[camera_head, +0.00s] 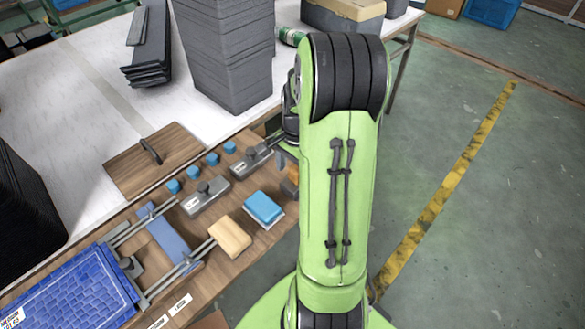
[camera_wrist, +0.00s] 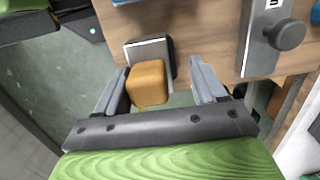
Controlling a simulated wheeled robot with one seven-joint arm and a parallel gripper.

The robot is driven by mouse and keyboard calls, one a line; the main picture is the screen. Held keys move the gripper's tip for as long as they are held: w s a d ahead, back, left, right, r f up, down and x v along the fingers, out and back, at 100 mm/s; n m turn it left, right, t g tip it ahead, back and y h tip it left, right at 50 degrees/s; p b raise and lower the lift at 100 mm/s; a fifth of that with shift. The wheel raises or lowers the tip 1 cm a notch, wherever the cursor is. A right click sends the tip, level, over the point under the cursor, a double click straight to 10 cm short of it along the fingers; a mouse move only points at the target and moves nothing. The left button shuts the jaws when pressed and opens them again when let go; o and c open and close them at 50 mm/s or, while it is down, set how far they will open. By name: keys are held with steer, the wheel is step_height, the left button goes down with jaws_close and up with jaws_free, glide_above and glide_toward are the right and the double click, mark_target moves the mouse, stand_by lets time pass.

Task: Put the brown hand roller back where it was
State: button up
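A brown block-shaped piece (camera_wrist: 147,82), likely the hand roller, sits against a pale grey plate with a dark part behind it, at the table's edge in the wrist view. In the head view an orange-brown part (camera_head: 292,174) shows at the table edge beside my arm, mostly hidden. My gripper (camera_wrist: 160,68) is open, with one finger on each side of the brown piece. A clear gap shows on the right; the left finger is close, and contact cannot be told.
On the wooden table stand a blue block on a white base (camera_head: 264,207), a tan block (camera_head: 230,236), grey knobbed tools (camera_head: 206,196), and small blue cylinders. A blue crate (camera_head: 75,290) is at lower left. Dark stacked trays (camera_head: 225,55) stand behind. Open floor lies right.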

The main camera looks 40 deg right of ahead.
steer(key=shift+s+a+f, duration=0.2)
steer(key=shift+f, duration=0.2)
step_height(320, 180, up, 13)
steer(key=d+p, duration=0.2)
steer(key=p, duration=0.3)
steer(key=s+a+r+n+t+h, duration=0.1)
steer(key=a+r+n, duration=0.35)
steer(key=a, duration=0.35)
steer(key=s+a+r+n+t+h, duration=0.1)
steer(key=s+a+r+n+t, duration=0.1)
steer(key=a+r+n, duration=0.4)
steer(key=s+a+f+n+t, duration=0.1)
steer(key=s+a+n+t, duration=0.1)
steer(key=s+a+n, duration=0.5)
steer(key=shift+s+a+f+t+y, duration=0.2)
steer(key=shift+a+f+t+y, duration=0.1)
steer(key=shift+a+f+y, duration=0.1)
